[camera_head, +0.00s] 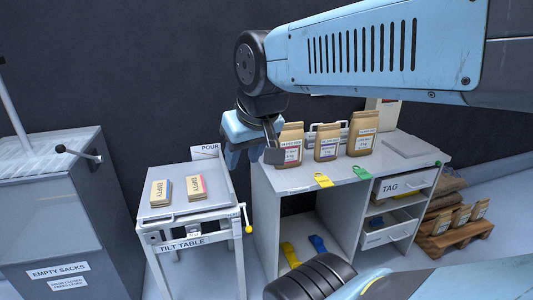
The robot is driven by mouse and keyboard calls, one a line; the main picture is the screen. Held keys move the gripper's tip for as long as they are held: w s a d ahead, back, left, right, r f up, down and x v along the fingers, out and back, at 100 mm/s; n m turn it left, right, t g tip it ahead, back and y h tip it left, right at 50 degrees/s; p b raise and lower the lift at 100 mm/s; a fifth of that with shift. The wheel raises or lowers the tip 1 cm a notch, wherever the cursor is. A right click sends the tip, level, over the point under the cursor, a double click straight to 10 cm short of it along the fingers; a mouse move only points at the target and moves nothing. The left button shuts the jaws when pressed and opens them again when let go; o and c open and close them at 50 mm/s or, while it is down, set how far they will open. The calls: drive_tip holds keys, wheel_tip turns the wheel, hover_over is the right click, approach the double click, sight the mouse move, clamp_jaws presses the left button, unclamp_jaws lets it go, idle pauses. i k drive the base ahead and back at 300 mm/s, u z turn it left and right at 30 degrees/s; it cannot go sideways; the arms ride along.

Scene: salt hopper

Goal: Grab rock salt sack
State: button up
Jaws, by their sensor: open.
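A tilt table (160,207) on the left carries two flat sacks marked EMPTY (196,187). A grey EMPTY SACKS bin (60,225) stands far left. A pallet (463,235) with small sacks stands right.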

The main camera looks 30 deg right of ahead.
sight(291, 139)
drive_tip(key=z, duration=0.2)
drive_tip(key=i, duration=0.85)
drive_tip(key=u, duration=0.1)
